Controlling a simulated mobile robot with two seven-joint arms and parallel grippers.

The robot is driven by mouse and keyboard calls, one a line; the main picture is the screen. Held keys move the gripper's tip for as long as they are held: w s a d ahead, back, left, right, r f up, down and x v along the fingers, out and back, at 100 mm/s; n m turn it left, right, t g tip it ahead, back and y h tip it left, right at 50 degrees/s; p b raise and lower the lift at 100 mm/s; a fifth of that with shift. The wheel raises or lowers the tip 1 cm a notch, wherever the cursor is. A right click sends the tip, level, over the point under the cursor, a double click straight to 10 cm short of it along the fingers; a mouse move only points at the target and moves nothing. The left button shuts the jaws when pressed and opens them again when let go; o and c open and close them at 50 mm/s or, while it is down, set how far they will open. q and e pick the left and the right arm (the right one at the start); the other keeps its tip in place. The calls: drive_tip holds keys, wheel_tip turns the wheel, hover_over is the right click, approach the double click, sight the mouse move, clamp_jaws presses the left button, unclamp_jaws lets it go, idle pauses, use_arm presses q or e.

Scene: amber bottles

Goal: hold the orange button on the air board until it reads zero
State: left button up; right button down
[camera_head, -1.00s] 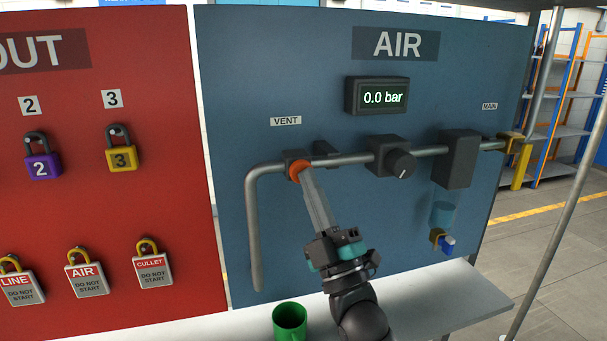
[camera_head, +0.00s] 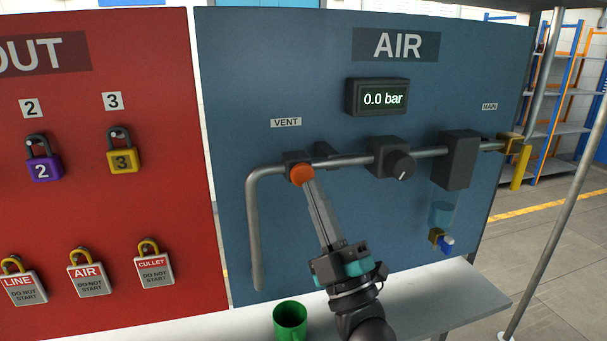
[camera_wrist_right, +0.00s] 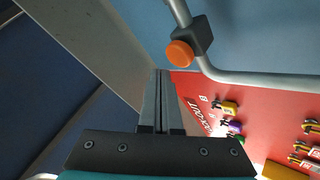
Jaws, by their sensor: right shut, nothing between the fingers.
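My right gripper (camera_head: 309,184) is shut and empty. Its fingertips overlap the button's lower edge in the head view, but in the right wrist view (camera_wrist_right: 162,74) they are apart from it. My left gripper is not in view.
A dark knob (camera_head: 402,165) and a dark block (camera_head: 458,160) sit along the pipe to the right. A green cup (camera_head: 290,320) stands on the pale bench (camera_head: 450,305) below. The red lockout board (camera_head: 110,220) with padlocks and tags is on the left.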

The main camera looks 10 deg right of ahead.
drive_tip(key=s+p, duration=0.1)
drive_tip(key=s, duration=0.3)
drive_tip(key=shift+d+r, duration=0.1)
